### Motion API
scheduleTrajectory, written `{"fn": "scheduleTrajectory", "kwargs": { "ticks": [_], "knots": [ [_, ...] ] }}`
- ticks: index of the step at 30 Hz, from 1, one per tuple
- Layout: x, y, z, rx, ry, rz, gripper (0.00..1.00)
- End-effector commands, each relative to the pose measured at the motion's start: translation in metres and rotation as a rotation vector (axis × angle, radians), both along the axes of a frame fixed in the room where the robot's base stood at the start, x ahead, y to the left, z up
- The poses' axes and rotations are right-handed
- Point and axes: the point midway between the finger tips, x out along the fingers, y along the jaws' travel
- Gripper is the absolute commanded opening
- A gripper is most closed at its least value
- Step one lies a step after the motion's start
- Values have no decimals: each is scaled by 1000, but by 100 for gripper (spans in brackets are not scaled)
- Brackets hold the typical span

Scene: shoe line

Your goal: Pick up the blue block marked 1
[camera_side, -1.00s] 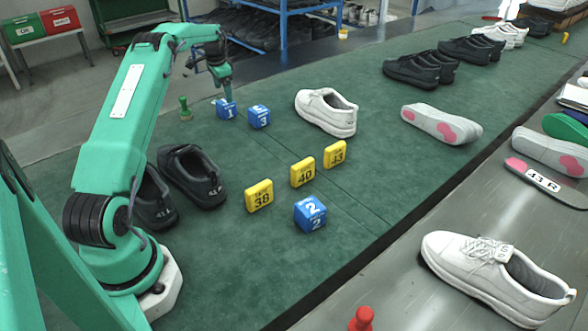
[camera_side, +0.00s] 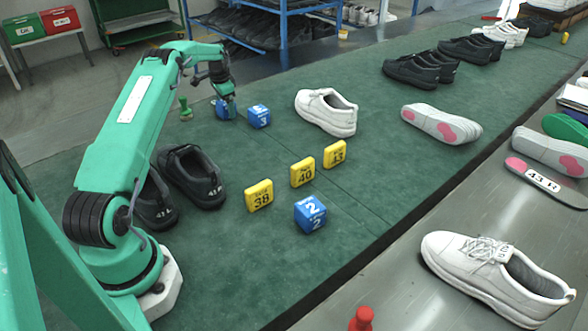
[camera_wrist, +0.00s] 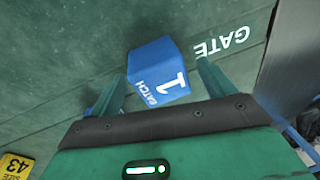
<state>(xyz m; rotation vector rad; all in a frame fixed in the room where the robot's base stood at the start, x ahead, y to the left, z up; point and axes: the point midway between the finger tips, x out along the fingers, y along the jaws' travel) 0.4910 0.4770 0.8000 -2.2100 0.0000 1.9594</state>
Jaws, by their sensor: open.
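The blue block marked 1 (camera_wrist: 158,72) sits on the green mat between the two fingers of my gripper (camera_wrist: 160,88) in the wrist view. Its "BATCH 1" face shows there, slightly turned. In the side view the block (camera_side: 221,111) is partly hidden behind my gripper (camera_side: 229,105), which is low over it. My gripper is open, with a finger on each side of the block. I cannot tell whether either finger touches it.
A blue block marked 3 (camera_side: 259,116) stands close to the right. A green peg-like piece (camera_side: 185,109) stands to the left. A white shoe (camera_side: 326,112), yellow blocks (camera_side: 303,172) and blue block 2 (camera_side: 310,214) are farther off. White "GATE" lettering (camera_wrist: 222,42) marks the mat.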

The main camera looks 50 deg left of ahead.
Motion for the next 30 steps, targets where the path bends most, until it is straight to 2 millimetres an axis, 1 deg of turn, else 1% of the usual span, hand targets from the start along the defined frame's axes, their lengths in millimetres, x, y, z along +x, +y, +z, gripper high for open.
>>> {"fn": "scheduleTrajectory", "kwargs": {
  "ticks": [15, 17, 21, 24, 30],
  "knots": [
    [0, 0, -1, 0, 0, 0, 82],
    [0, 0, -1, 0, 0, 0, 70],
    [0, 0, -1, 0, 0, 0, 43],
    [0, 0, -1, 0, 0, 0, 25],
    [0, 0, -1, 0, 0, 0, 25]
  ]
}}
